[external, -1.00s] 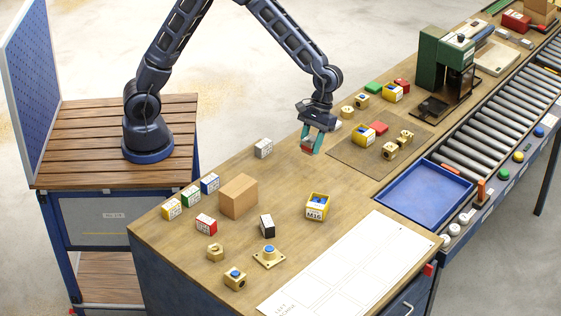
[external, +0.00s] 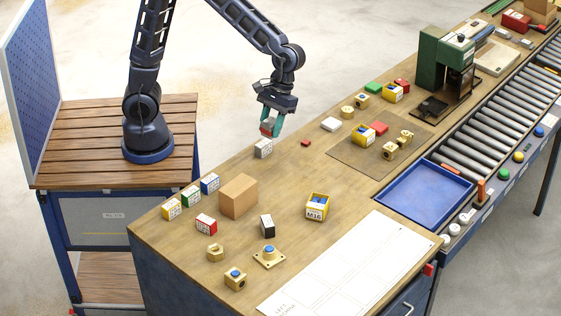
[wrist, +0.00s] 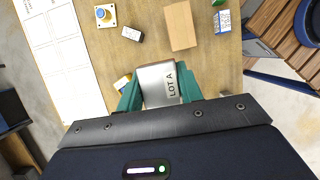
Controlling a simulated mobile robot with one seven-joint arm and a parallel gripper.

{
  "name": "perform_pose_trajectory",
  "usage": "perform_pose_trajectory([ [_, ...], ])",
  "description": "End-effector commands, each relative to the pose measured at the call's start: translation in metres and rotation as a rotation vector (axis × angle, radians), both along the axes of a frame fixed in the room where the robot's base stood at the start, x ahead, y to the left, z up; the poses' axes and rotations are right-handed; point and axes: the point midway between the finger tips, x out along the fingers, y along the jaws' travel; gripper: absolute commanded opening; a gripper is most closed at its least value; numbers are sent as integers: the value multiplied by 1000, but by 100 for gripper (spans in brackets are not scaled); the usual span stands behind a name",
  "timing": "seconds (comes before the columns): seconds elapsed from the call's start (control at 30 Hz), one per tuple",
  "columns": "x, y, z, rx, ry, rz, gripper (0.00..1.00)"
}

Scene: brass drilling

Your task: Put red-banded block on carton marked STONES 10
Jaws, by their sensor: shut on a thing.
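My gripper (external: 270,127) is shut on a grey block with a red patch (external: 267,129), apparently the red-banded block. In the wrist view, the block (wrist: 158,82) sits between the green fingers and reads LOT A. It appears just above the small grey-white carton (external: 263,148); whether they touch is unclear. Other small cartons are yellow (external: 172,209), green (external: 190,196), blue (external: 210,183), red (external: 206,223) and black (external: 267,225). Their lettering is too small to read, so I cannot tell which is marked STONES 10. The grey-white carton is hidden in the wrist view.
A brown box (external: 239,196) stands left of centre on the bench. A yellow M36 bin (external: 317,207), a brass fixture with a blue top (external: 268,256) and a blue tray (external: 425,193) are nearby. Open bench lies between the grey-white carton and the yellow bin.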

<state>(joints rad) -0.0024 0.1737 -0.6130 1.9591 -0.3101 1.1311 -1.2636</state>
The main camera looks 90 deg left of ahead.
Motion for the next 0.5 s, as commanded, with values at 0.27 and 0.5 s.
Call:
perform_pose_trajectory([
  [0.27, -69, -20, 25, -5, -4, -14, 0],
  [0.5, -98, -25, 33, -10, -3, -16, 0],
])
